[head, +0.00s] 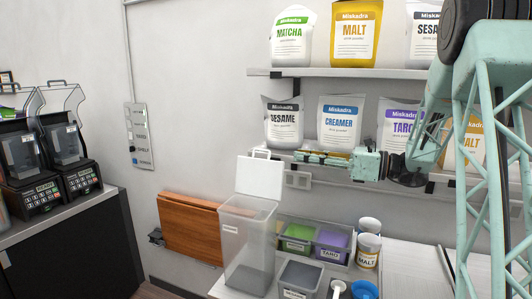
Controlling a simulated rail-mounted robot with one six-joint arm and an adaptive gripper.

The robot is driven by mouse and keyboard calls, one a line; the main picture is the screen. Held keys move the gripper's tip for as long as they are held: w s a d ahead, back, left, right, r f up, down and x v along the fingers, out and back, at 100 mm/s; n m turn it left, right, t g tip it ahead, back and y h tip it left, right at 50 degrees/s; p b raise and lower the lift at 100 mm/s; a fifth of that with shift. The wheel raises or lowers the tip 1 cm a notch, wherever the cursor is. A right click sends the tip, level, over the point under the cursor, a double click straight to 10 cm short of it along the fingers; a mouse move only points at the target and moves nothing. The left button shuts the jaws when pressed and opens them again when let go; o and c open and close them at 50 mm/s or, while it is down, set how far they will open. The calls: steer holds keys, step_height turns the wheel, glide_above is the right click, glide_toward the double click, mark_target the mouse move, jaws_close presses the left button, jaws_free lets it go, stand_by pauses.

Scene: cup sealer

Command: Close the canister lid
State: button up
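A tall clear canister (245,247) stands on the white counter, with dark contents low inside. Its white lid (259,177) is open and stands up from the canister's back edge, with a small tab at its top. My gripper (303,158) is level and points left, to the right of the lid's upper part, in front of the lower shelf. A gap shows between its tips and the lid in the picture. Nothing is seen held, but its fingers are seen too small and side-on to tell their opening.
A clear container with green and purple labelled tubs (316,240) stands right of the canister, with a smaller bin (300,277) in front. A MALT jar (368,250) and a blue lid (364,290) are further right. Powder pouches line the shelves (405,73). A brown folded board (190,229) is left.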

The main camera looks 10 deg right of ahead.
mark_target(266, 151)
steer(key=shift+a, duration=0.1)
steer(key=shift+p+x, duration=0.4)
steer(key=shift+x, duration=6.45)
steer(key=shift+f, duration=0.1)
